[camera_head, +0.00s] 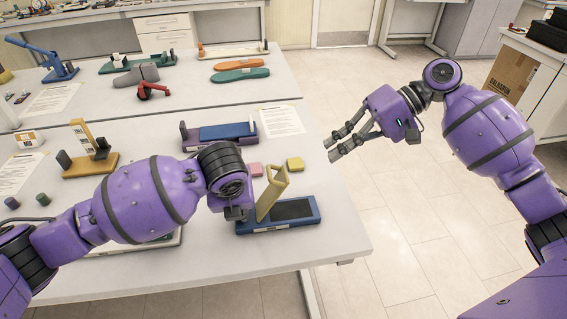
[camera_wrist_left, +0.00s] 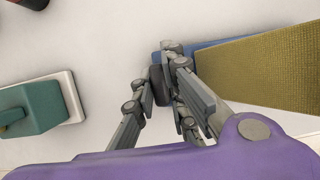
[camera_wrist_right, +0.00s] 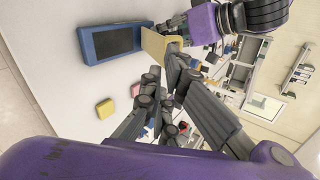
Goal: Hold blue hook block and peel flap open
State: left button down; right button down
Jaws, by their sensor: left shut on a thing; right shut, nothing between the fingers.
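The blue hook block (camera_head: 302,219) lies near the front right edge of the table, with a dark pad on top. Its yellow-olive flap (camera_head: 270,197) stands up steeply from the block's left part. My left gripper (camera_head: 237,212) is at the block's left end, shut on it; my arm partly hides the grip. The left wrist view shows the fingers (camera_wrist_left: 170,66) against the blue edge (camera_wrist_left: 212,45), beside the flap (camera_wrist_left: 262,75). My right gripper (camera_head: 332,148) is shut and empty, off to the right of the block and apart from it. The right wrist view shows the block (camera_wrist_right: 110,43) and flap (camera_wrist_right: 156,46).
A pink block (camera_head: 255,169) and a yellow block (camera_head: 295,164) lie just behind the hook block. A blue-topped fixture (camera_head: 222,132) stands farther back. A wooden stand (camera_head: 90,162) is at the left. Open floor lies right of the table (camera_head: 338,235).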

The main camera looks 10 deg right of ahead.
aim_at(282, 177)
jog(key=a+f, duration=0.1)
jog(key=a, duration=0.3)
jog(key=a+f+n+y, duration=0.1)
jog(key=a, duration=0.3)
jog(key=w+a+f+n+y, duration=0.1)
jog(key=a+f, duration=0.1)
jog(key=a, duration=0.1)
jog(key=shift+w+a, duration=0.1)
jog(key=shift+a, duration=0.3)
jog(key=shift+a, duration=0.1)
jog(key=shift+a+r, duration=0.2)
jog(key=shift+a, duration=0.35)
jog(key=shift+a+r, duration=0.15)
jog(key=shift+a, duration=0.35)
jog(key=shift+d, duration=0.2)
